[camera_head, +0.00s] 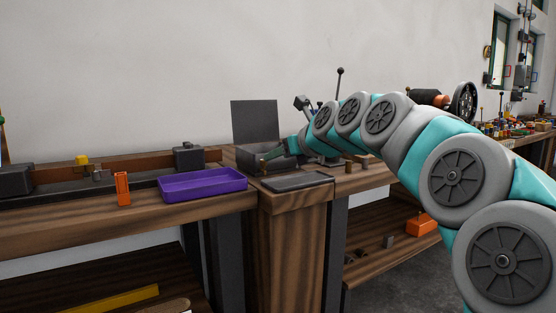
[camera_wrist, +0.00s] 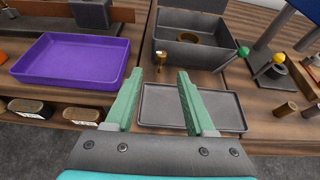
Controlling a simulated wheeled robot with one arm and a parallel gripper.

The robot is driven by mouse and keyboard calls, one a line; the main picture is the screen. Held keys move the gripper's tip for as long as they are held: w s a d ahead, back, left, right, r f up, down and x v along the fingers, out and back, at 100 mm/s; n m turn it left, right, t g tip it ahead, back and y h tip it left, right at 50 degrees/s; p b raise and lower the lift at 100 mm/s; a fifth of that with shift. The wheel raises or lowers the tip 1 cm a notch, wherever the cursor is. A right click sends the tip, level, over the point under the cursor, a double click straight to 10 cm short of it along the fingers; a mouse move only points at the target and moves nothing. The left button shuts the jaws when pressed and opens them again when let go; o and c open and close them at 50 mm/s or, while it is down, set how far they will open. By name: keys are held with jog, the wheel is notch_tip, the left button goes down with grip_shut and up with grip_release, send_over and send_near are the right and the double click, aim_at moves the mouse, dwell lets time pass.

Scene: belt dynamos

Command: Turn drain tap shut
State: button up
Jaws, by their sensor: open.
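A small brass drain tap (camera_wrist: 160,57) sits at the front left of an open grey box (camera_wrist: 181,52) in the wrist view. A brass ring lies inside the box. In the head view the box (camera_head: 275,158) has its lid raised, and my arm partly covers it; I cannot make out the tap there. My gripper (camera_wrist: 159,76) is open, its green fingers apart, and the tap shows beyond and between the fingertips. Nothing is held. In the head view my gripper (camera_head: 273,154) is at the box. I cannot tell whether the fingers touch the tap.
A shallow grey tray (camera_wrist: 190,92) lies in front of the box, below my fingers. A purple tray (camera_wrist: 72,68) stands to the left. A green-knobbed lever (camera_wrist: 243,51) and a yellow knob (camera_wrist: 278,58) stand to the right. An orange block (camera_head: 122,188) is farther left.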

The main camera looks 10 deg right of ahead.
aim_at(264, 162)
jog(key=shift+w+d, duration=0.1)
jog(key=shift+w, duration=0.2)
jog(key=x, duration=0.7)
jog(key=shift+w, duration=0.15)
grip_shut()
